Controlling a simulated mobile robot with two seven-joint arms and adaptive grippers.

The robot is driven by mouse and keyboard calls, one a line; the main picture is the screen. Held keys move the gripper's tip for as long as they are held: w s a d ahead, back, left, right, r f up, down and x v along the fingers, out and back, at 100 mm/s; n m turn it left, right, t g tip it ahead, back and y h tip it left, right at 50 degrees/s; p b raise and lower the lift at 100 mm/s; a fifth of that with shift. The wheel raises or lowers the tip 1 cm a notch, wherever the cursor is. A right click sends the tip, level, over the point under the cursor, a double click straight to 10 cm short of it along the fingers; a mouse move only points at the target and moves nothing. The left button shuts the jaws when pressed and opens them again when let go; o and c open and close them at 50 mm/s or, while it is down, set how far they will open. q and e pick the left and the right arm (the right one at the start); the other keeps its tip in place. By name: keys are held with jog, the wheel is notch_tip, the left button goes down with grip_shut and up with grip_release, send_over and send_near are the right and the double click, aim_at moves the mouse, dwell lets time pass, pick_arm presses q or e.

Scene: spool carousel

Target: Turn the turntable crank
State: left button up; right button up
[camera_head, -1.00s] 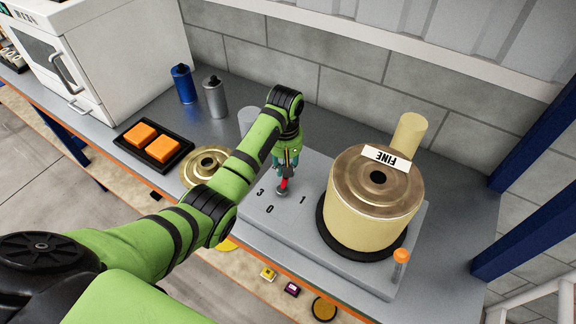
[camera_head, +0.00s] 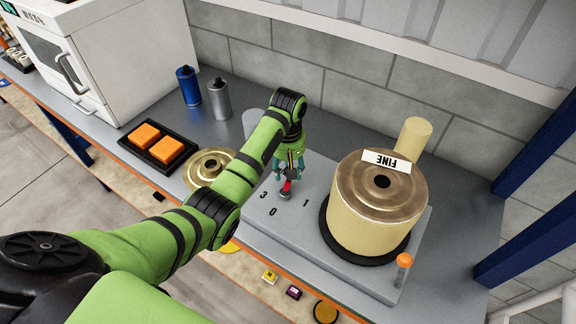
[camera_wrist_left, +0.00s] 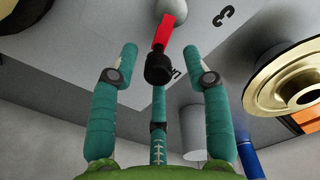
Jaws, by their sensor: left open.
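The crank (camera_head: 286,187) is a red arm on a grey hub on the grey turntable base (camera_head: 257,224). In the left wrist view the red arm (camera_wrist_left: 164,33) ends in a black knob (camera_wrist_left: 158,69) beside a partly hidden digit. My left gripper (camera_head: 290,170) is over the crank. In the left wrist view its teal fingers (camera_wrist_left: 161,56) are spread, with the knob between them and no clear contact. The turntable carries a large cream spool (camera_head: 375,215) with a brass top and a FINE label (camera_head: 386,162). My right gripper is out of view.
A brass-coloured spool (camera_head: 210,166), a black tray (camera_head: 150,156) with two orange blocks, and blue (camera_head: 188,86) and silver (camera_head: 218,99) bottles stand left of the base. An orange-topped post (camera_head: 404,261) stands at its front right corner. A wall closes the back.

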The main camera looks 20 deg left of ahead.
pick_arm(q)
notch_tip(320, 180, up, 7)
jog(key=shift+w+a+f, duration=0.1)
jog(key=shift+w, duration=0.05)
jog(key=shift+r, duration=0.3)
jog(key=shift+s+r, duration=0.2)
jog(key=shift+r, duration=2.15)
